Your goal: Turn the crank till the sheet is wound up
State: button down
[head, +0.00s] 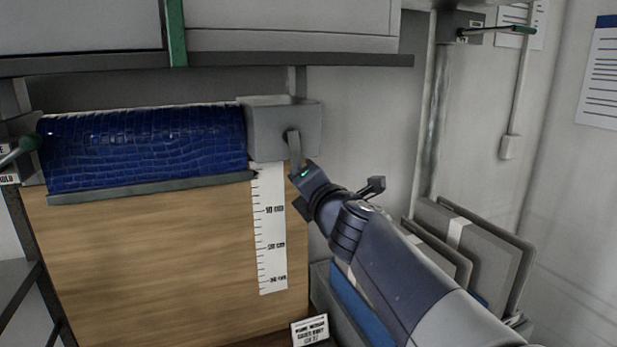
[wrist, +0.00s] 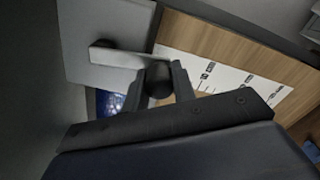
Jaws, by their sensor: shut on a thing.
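A blue sheet (head: 140,148) with a crinkled, tile-like surface is on the roller at the left. Its grey bottom bar (head: 150,188) hangs just under the roll, near the top of the scale (head: 270,230). A grey box (head: 285,125) at the roll's right end carries the crank (head: 294,146), whose arm points down. In the wrist view the crank arm (wrist: 118,57) runs from its hub to a dark round knob (wrist: 158,80). My gripper (wrist: 160,88) is shut on that knob. In the head view my gripper (head: 303,178) hides the knob.
A wooden panel (head: 150,260) stands behind the sheet. A shelf (head: 220,62) overhangs the roller. Grey panels (head: 470,250) lean in a bin at the lower right, beside my arm.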

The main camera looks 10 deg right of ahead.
jog(key=shift+s+a+m, duration=0.1)
jog(key=shift+a+m, duration=0.3)
jog(key=shift+m, duration=0.4)
jog(key=c, duration=1.2)
grip_release()
jog(key=shift+o, duration=0.2)
jog(key=shift+s, duration=0.15)
jog(key=s+d+p, duration=0.2)
jog(key=s+p, duration=0.1)
jog(key=s, duration=0.7)
jog(key=shift+s, duration=0.2)
